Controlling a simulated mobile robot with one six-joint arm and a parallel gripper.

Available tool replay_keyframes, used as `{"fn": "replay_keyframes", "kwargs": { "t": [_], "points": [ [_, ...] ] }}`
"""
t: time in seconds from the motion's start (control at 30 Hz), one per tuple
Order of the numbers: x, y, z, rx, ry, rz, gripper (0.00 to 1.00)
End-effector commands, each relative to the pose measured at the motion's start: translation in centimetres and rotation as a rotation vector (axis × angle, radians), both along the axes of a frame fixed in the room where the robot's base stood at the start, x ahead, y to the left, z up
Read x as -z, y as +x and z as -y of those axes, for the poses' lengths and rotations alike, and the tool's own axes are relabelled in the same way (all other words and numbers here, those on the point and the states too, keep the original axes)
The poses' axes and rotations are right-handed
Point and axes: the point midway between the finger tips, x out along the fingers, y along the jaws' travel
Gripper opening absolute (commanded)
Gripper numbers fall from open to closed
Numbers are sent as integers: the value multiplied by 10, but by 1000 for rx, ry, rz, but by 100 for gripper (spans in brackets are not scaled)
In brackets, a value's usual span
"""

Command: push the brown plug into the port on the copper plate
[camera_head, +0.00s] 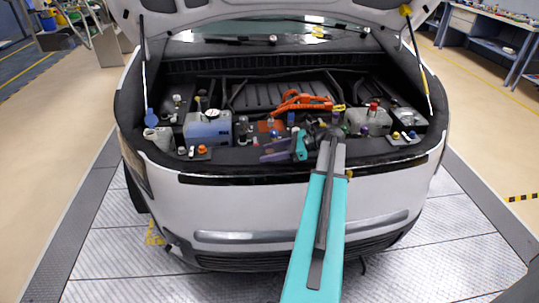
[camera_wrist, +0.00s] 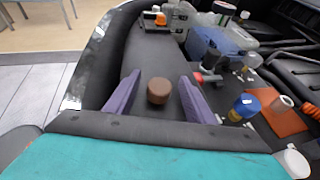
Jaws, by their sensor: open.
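The brown plug (camera_wrist: 158,91) is a short round cylinder on the black surface near the front of the engine bay. In the wrist view my gripper (camera_wrist: 159,80) is open, with one purple finger on each side of the plug and a gap visible at both sides. In the head view my gripper (camera_head: 274,155) is low over the front of the bay, and I cannot make out the plug there. The copper plate (camera_wrist: 280,116) lies to the right in the wrist view, with a pale ringed fitting on it. Which fitting is the port, I cannot tell.
A blue reservoir (camera_head: 207,128) stands left of the plate in the bay. A blue and orange fitting (camera_wrist: 244,106) and a red-handled part (camera_wrist: 208,77) stand between plug and plate. Orange cables (camera_head: 300,102) run behind. The raised hood is overhead.

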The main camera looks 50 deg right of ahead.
Motion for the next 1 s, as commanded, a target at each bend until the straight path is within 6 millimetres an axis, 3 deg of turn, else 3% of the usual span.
{"fn": "replay_keyframes", "kwargs": {
  "t": [0.13, 0.37, 0.77, 1.0],
  "points": [
    [0, 0, 0, 0, 0, 0, 46],
    [0, 0, 0, 0, 0, 0, 7],
    [-2, 0, 0, 0, -1, 1, 6],
    [-15, 0, 0, -1, -2, 1, 6]
  ]
}}
